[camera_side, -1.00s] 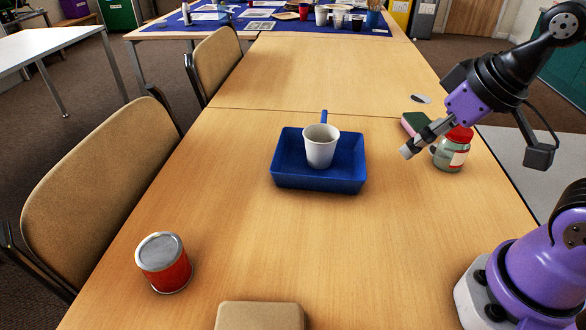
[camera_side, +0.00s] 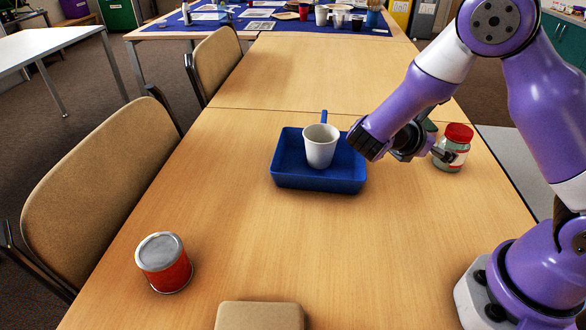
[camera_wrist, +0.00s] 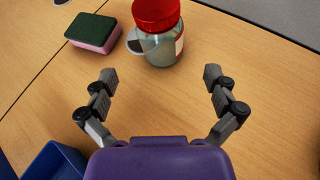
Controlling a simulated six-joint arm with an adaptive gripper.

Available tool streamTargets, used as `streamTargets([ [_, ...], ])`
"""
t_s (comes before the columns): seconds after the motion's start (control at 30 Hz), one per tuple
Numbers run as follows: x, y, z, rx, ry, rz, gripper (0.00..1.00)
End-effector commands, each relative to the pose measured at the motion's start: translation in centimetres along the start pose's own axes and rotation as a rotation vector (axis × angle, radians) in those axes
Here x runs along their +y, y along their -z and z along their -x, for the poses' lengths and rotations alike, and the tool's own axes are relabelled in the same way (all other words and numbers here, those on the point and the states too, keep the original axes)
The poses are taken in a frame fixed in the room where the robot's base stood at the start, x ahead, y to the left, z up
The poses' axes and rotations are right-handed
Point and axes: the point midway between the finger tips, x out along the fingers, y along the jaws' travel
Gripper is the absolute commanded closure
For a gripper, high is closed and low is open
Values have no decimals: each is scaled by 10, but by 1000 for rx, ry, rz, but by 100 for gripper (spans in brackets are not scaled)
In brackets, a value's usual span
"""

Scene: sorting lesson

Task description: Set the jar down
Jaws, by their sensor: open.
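The jar (camera_side: 452,153) is clear glass with a red lid and a pale label, and it stands upright on the table at the right in the side view. In the wrist view the jar (camera_wrist: 160,45) stands ahead of the open fingers, at the top centre. My gripper (camera_wrist: 158,90) is open and empty, with a finger to each side and bare table between them. In the side view my gripper (camera_side: 436,153) is to the left of the jar, partly hidden by my own arm. I cannot tell there whether a finger touches the jar.
A blue tray (camera_side: 285,178) holds a white cup (camera_side: 320,147) left of my arm. A green and pink sponge (camera_wrist: 92,32) lies beside the jar. A red tin (camera_side: 165,268) and a tan box (camera_side: 258,316) are at the near end.

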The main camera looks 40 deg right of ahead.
Motion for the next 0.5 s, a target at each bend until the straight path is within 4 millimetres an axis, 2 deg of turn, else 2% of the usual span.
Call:
streamTargets([
  [0.13,0,-1,-10,-61,0,84,0],
  [0.3,0,-4,-39,-63,3,87,0],
  [0.5,0,-5,-58,-61,0,85,0],
])
